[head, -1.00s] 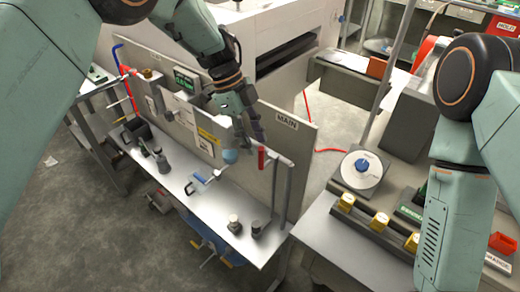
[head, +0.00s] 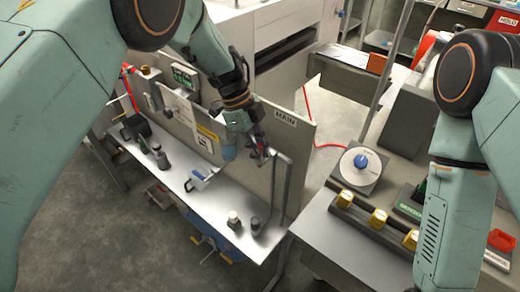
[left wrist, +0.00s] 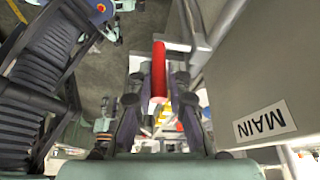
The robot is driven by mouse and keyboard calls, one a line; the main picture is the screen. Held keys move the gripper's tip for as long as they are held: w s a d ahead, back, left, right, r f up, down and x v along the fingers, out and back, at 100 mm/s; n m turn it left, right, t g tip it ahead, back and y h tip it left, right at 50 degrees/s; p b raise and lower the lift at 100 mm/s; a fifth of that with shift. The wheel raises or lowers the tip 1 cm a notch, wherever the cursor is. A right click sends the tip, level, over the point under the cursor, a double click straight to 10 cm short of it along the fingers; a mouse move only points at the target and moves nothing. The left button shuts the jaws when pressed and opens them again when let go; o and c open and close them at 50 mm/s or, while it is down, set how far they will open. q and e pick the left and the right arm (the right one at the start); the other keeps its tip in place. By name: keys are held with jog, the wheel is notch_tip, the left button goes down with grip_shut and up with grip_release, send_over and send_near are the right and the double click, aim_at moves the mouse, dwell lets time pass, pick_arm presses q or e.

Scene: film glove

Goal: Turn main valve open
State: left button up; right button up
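The main valve's red lever handle (left wrist: 159,72) shows in the left wrist view, joined at its far end to a grey pipe. The MAIN label (head: 286,118) is on the grey panel beside it; it also shows in the left wrist view (left wrist: 265,122). My left gripper (head: 260,150) is at the handle in the head view and hides most of it. In the left wrist view its fingers (left wrist: 158,104) are spread, one on each side of the red handle, with gaps that look clear. My right arm is at the right; its gripper is out of view.
The grey panel (head: 296,150) stands close beside my left gripper. A bench (head: 215,205) below holds several small fittings. Another bench at the right carries a white dial with a blue knob (head: 361,161) and several yellow knobs (head: 378,216).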

pick_arm(q)
jog(key=shift+a+r, duration=0.1)
jog(key=shift+r, duration=0.05)
grip_shut()
jog(key=shift+w, duration=0.1)
jog(key=a+g+h+b, duration=0.1)
jog(key=h+b, duration=0.1)
jog(key=b, duration=0.1)
jog(key=w+g+h+b, duration=0.1)
jog(key=b, duration=0.2)
jog(key=w+a+f+g+h+b, duration=0.1)
jog(key=h+b, duration=0.1)
jog(key=b, duration=0.2)
jog(key=shift+a+g+h, duration=0.3)
jog(key=shift+a+g, duration=0.05)
jog(key=shift+g, duration=0.05)
jog(key=shift+r, duration=0.1)
dwell(0.4)
jog(key=o, duration=0.6)
grip_release()
jog(key=shift+s, duration=0.1)
